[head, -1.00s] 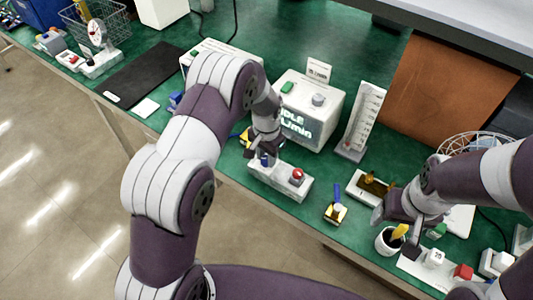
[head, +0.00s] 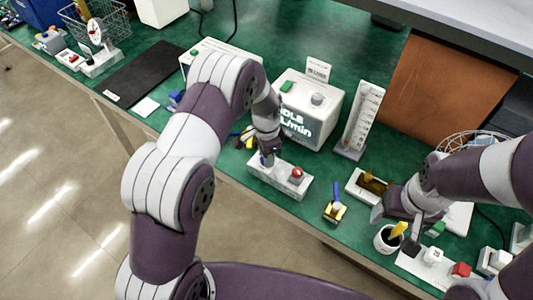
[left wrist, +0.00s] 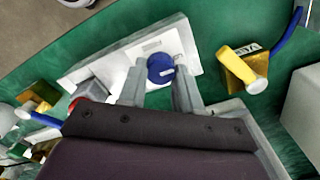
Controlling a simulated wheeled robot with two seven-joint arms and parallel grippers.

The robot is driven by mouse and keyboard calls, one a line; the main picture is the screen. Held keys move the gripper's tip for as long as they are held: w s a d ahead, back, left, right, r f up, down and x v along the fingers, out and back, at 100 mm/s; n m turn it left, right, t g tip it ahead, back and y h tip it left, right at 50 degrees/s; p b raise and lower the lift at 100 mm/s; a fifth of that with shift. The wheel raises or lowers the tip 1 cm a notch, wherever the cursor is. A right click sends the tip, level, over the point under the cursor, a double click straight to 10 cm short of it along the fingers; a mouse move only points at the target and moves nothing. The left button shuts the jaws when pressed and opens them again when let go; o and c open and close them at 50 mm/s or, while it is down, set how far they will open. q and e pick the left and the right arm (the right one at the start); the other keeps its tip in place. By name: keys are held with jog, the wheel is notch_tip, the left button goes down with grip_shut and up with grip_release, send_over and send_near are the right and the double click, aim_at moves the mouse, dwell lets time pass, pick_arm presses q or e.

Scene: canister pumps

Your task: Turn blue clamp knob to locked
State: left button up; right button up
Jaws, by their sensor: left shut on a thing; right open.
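The blue clamp knob (left wrist: 160,68) is a round knob with a pale pointer mark that points to the right in the left wrist view. It sits on a white base (left wrist: 112,62), which shows in the head view (head: 262,171) as a long block. My left gripper (left wrist: 160,82) has one finger on each side of the knob and is shut on it. In the head view my left gripper (head: 267,158) hides most of the knob. My right gripper (head: 396,228) is open near the black-and-white cup (head: 386,241).
A red knob (head: 297,174) stands on the same base. A small yellow clamp with a blue handle (head: 335,211) is to its right. A white display box (head: 312,108) and a scaled column (head: 362,118) stand behind.

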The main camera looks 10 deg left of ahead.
pick_arm(q)
jog(key=shift+w, duration=0.1)
jog(key=o, duration=1)
jog(key=shift+o, duration=0.2)
notch_tip(320, 180, up, 13)
jog(key=b, duration=0.1)
jog(key=shift+f, duration=0.1)
jog(key=s+a+n, duration=0.2)
jog(key=s+n, duration=0.3)
jog(key=s, duration=0.4)
jog(key=s+a+r+n+t, duration=0.1)
jog(key=s+n, duration=0.4)
jog(key=s, duration=0.5)
jog(key=shift+s+a+n, duration=0.3)
jog(key=shift+a+n, duration=0.1)
jog(key=shift+a, duration=0.45)
